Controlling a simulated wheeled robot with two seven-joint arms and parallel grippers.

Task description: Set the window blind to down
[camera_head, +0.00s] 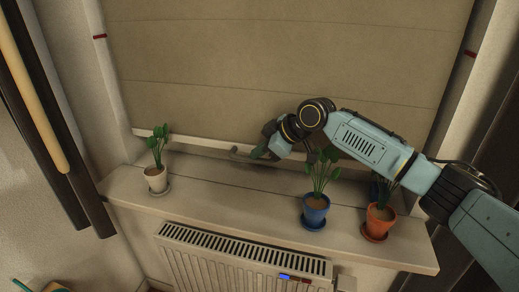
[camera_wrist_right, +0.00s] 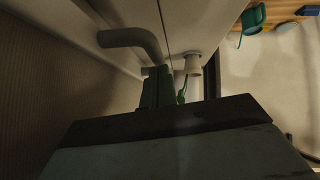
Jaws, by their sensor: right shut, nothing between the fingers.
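The beige window blind (camera_head: 270,60) hangs over the window in the head view. Its pale bottom rail (camera_head: 195,140) is low, close above the sill; whether it touches is unclear. A grey curved handle (camera_head: 238,155) sticks out at the rail's lower middle, and the handle (camera_wrist_right: 128,38) also shows in the wrist view. My right gripper (camera_head: 264,153) is shut and empty, just right of the handle in the head view. Its dark green fingers (camera_wrist_right: 157,88) show in the wrist view beside the handle; contact cannot be told. My left gripper is not in view.
The sill (camera_head: 230,190) carries a white-potted plant (camera_head: 156,180), a blue-potted plant (camera_head: 315,210) and an orange-potted plant (camera_head: 379,222), the last two under my right arm. A radiator (camera_head: 235,260) is below. Red marks (camera_head: 99,37) (camera_head: 470,53) are on the window sides.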

